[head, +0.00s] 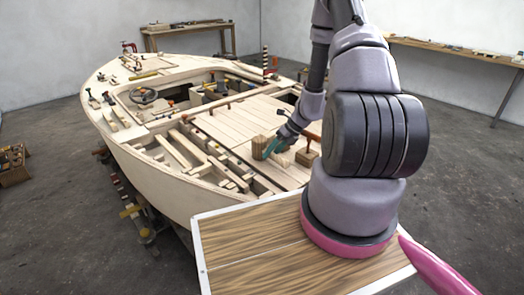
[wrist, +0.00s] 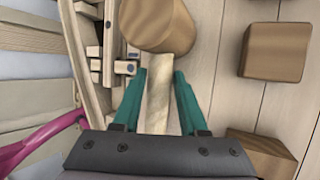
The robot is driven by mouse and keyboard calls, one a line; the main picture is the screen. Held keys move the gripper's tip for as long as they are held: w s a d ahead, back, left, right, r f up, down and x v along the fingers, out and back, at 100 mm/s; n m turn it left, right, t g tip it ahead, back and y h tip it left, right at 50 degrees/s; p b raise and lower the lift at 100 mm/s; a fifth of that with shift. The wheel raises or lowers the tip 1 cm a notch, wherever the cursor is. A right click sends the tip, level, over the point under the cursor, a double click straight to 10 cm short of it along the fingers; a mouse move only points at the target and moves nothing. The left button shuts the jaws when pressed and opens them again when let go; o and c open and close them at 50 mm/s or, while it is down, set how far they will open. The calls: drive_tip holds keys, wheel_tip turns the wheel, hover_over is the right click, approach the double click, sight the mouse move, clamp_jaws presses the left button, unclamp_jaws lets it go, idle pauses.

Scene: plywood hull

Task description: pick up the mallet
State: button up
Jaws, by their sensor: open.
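The mallet shows in the wrist view, with a thick round wooden head (wrist: 158,22) at the top and a pale handle (wrist: 156,108) running down toward my palm. My gripper (wrist: 160,78) is open, with one teal finger on each side of the handle. I cannot tell whether either finger touches it. In the head view my gripper (head: 272,149) is low over the boat's deck planks, and a wooden piece that looks like the mallet's head (head: 258,147) is just left of the teal fingers.
In the wrist view a wooden block (wrist: 275,52) stands to the right, and another (wrist: 262,150) lies close to the gripper's right. Small slotted pieces (wrist: 112,45) and hull framing are at left. Planks (head: 235,125) beyond the gripper are clear.

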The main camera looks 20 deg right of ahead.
drive_tip(key=shift+w+a+f, duration=0.15)
drive_tip(key=shift+a+f, duration=0.25)
drive_tip(key=shift+f, duration=0.15)
clamp_jaws()
drive_tip(key=shift+r, duration=0.1)
